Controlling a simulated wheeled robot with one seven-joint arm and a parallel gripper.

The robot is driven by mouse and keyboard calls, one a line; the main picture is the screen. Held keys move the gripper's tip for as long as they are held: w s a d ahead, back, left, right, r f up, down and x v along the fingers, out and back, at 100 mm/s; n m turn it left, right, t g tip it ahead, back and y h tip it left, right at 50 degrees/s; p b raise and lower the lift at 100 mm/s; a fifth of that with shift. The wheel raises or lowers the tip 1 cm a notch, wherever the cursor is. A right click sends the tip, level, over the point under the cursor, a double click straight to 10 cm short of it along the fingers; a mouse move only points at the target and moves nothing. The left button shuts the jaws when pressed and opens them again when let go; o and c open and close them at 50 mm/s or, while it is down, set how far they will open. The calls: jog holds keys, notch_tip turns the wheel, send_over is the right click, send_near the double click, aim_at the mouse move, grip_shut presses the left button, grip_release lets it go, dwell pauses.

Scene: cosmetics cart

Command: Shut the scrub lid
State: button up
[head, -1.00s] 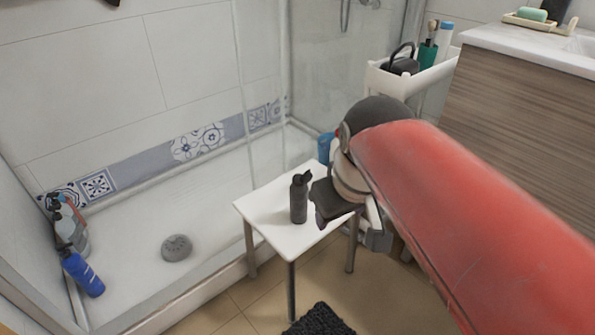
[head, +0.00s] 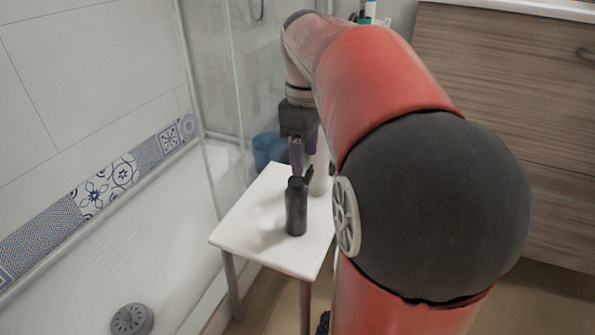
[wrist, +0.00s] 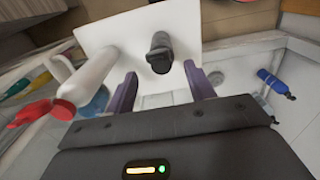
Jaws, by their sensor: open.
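The dark grey bottle (head: 296,208), which I take to be the scrub, stands upright on the white stool (head: 262,212). Its lid (head: 309,172) sticks up at a tilt from the top right and looks open. My gripper (head: 298,168) points down just above and behind the bottle, with its purple fingers partly hidden. In the wrist view, my gripper (wrist: 160,70) is open and empty. The dark bottle (wrist: 160,56) shows between and beyond its fingertips, apparently untouched.
A white bottle (wrist: 88,80) with a red cap stands close beside the left finger in the wrist view. A blue container (head: 268,148) is at the stool's back edge. Glass shower panels (head: 215,80) stand left of my arm. The stool's front left is clear.

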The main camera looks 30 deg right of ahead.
aim_at(309, 175)
notch_tip(309, 175, down, 4)
jog(key=shift+f+b, duration=0.15)
jog(key=shift+b, duration=0.3)
